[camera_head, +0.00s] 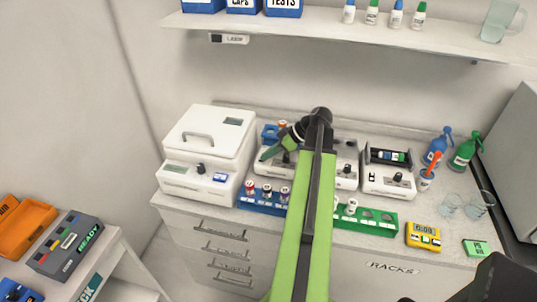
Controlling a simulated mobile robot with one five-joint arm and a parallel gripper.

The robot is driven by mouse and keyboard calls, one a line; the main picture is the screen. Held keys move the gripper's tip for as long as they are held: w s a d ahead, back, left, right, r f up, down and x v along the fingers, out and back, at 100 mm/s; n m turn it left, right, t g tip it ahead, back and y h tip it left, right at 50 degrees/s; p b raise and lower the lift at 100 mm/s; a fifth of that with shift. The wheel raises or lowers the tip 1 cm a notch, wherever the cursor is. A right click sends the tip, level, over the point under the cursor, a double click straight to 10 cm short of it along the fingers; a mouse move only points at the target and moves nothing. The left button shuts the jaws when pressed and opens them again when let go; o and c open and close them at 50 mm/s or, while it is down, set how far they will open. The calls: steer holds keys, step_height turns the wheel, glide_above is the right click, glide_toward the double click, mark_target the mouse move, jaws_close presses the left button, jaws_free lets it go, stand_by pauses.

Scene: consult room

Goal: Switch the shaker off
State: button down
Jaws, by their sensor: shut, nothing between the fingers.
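Small white bench devices stand in a row, and their labels are too small to read, so I cannot tell for sure which is the shaker. One device (389,184) at the right has a dark top tray holding tubes and a black knob on its front. Another white device (346,176) stands left of it, partly hidden by my arm. A third white device (270,169) is behind my gripper. My gripper (264,158) is shut and empty, pointing down and left in front of this third device. I cannot tell whether it touches it.
A white lidded machine (208,150) stands at the left. A blue rack (260,204) and a green rack (370,220) lie along the front. A yellow timer (423,236), glass beakers and spray bottles (465,152) are at the right. A shelf (350,38) hangs above.

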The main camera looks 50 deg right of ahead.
steer(key=shift+s+a+f+n+t+h+b, duration=0.3)
steer(key=shift+s+a+f+h+b, duration=0.1)
steer(key=shift+a+f+h+b, duration=0.2)
steer(key=shift+s+a, duration=0.1)
steer(key=shift+s, duration=0.1)
